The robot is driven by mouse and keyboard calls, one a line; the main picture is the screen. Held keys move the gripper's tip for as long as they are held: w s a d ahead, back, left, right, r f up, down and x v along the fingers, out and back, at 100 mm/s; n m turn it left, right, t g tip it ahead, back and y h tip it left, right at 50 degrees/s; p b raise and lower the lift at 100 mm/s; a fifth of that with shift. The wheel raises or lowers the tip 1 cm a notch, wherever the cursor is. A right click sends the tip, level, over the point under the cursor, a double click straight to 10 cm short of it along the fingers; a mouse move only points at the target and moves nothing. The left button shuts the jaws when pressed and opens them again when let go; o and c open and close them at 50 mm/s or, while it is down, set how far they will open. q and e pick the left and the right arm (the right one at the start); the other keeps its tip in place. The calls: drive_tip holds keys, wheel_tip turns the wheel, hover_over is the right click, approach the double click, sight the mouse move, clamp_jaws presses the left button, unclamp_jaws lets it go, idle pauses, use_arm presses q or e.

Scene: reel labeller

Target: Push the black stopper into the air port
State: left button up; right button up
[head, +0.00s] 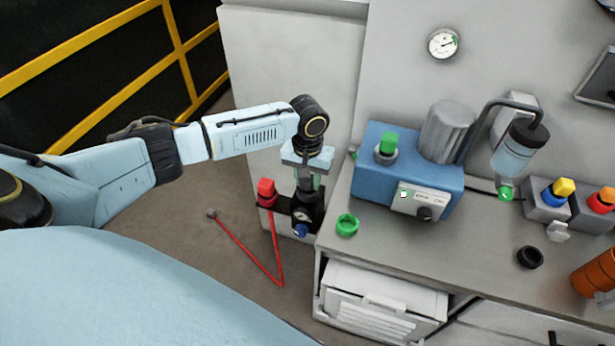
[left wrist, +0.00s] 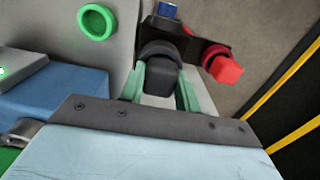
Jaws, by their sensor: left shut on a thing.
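My left gripper (head: 304,186) points down over the dark air unit (head: 318,197) at the bench's left end. In the left wrist view, its pale green fingers (left wrist: 163,88) are shut on the black stopper (left wrist: 159,80), one finger on each side. A round dark collar (left wrist: 160,52) shows just beyond the stopper, against the unit. The air port's opening is hidden by the stopper and fingers, so I cannot tell how deep the stopper sits. My right gripper is in neither view.
A red square knob (head: 266,188) and a blue knob (head: 300,231) sit close by on the unit. A green ring (head: 347,225), a blue machine (head: 385,172) and a black ring (head: 530,257) stand on the grey bench.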

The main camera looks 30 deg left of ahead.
use_arm(q)
drive_tip(key=shift+s+f, duration=0.1)
drive_tip(key=shift+f, duration=0.1)
drive_tip(key=o, duration=1.1)
drive_tip(key=shift+o, duration=0.2)
drive_tip(key=shift+r, duration=0.1)
wheel_tip(320, 180, up, 13)
drive_tip(key=shift+r, duration=0.15)
